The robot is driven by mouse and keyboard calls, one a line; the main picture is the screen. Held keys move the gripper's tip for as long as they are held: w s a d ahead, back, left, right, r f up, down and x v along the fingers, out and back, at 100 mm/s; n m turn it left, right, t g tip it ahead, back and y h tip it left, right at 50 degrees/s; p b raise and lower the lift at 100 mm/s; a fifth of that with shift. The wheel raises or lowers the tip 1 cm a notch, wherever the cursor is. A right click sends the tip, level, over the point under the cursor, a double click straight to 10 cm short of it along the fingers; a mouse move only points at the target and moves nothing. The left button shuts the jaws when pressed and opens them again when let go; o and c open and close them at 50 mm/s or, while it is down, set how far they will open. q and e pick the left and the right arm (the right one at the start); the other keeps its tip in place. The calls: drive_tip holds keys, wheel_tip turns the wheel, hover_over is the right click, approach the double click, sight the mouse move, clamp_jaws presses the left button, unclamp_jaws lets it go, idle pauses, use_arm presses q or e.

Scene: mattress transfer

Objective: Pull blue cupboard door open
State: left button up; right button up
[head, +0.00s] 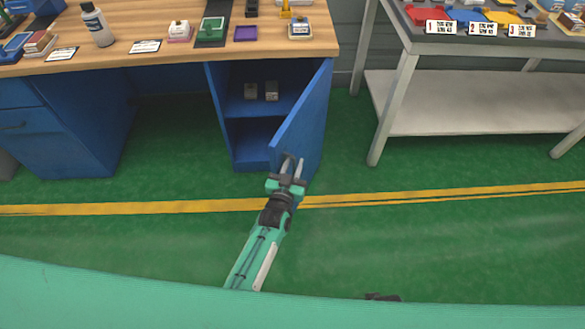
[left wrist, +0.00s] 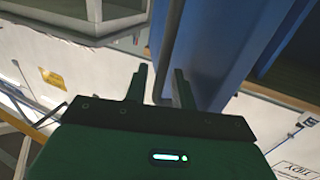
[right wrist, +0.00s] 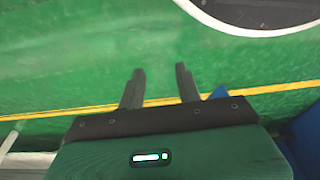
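The blue cupboard door (head: 303,122) stands open, swung out from the blue cupboard under the wooden-topped desk. My left gripper (head: 292,163) is at the door's free edge. In the left wrist view, the left gripper's fingers (left wrist: 159,83) are apart, with a thin dark bar, apparently the door handle (left wrist: 162,62), between them. I cannot tell whether either finger touches it. The blue door panel (left wrist: 205,50) fills the upper middle there. My right gripper (right wrist: 160,80) is open and empty above the green floor.
Two small grey items (head: 271,91) lie on the shelf inside the cupboard. A grey metal table (head: 470,105) with a lower shelf stands to the right of the door.

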use_arm(q)
drive_tip(key=shift+o, duration=0.3)
drive_tip(key=shift+f, duration=0.25)
drive_tip(key=shift+s, duration=0.1)
use_arm(e)
drive_tip(key=shift+d, duration=0.1)
use_arm(q)
drive_tip(key=shift+s, duration=0.1)
drive_tip(key=shift+s+a, duration=0.1)
drive_tip(key=shift+s, duration=0.1)
drive_tip(key=s+a, duration=0.2)
drive_tip(key=s, duration=1.1)
drive_tip(key=shift+a, duration=0.2)
use_arm(e)
drive_tip(key=shift+s+f, duration=0.15)
drive_tip(key=shift+f, duration=0.35)
